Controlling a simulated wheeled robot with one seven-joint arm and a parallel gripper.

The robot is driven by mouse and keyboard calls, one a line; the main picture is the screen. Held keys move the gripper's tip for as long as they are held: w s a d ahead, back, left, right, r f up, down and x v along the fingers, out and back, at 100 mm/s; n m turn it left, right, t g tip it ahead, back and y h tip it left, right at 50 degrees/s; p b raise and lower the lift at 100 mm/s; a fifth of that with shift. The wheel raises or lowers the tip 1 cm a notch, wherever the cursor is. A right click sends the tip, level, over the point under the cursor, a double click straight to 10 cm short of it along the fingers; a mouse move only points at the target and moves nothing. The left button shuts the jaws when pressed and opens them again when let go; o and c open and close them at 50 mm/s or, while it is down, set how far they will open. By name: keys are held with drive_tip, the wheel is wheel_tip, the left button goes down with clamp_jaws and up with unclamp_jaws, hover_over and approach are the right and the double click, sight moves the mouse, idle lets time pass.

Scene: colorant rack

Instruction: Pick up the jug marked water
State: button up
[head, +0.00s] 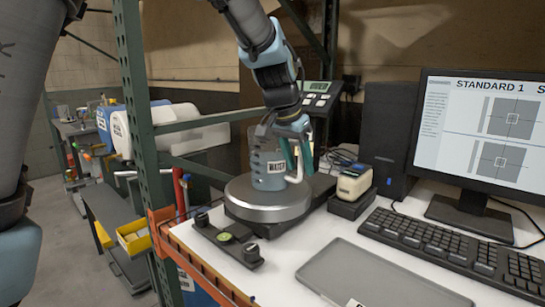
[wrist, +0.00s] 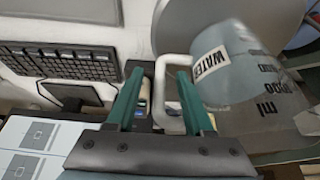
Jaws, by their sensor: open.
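The jug marked water (head: 267,170) is a clear blue-grey measuring jug with a white label. It stands upright on the round metal plate of a scale (head: 268,205). In the wrist view the jug (wrist: 255,85) fills the right side, and its pale handle (wrist: 163,95) points toward the middle. My gripper (head: 292,160) is at the jug's handle side. In the wrist view my gripper (wrist: 160,75) is open, with one green finger on each side of the handle. The right finger lies between the handle and the jug's body. I cannot tell whether either finger touches it.
A small cream-and-black device (head: 353,185) stands right of the scale. A keyboard (head: 455,245), a monitor (head: 485,130) and a grey tray (head: 380,275) fill the right of the bench. A green rack post (head: 137,130) rises at the left. A level fixture (head: 227,238) is in front.

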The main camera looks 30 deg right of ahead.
drive_tip(key=shift+f, duration=0.2)
clamp_jaws()
idle(0.3)
drive_tip(key=shift+w+d+r, duration=0.1)
idle(0.9)
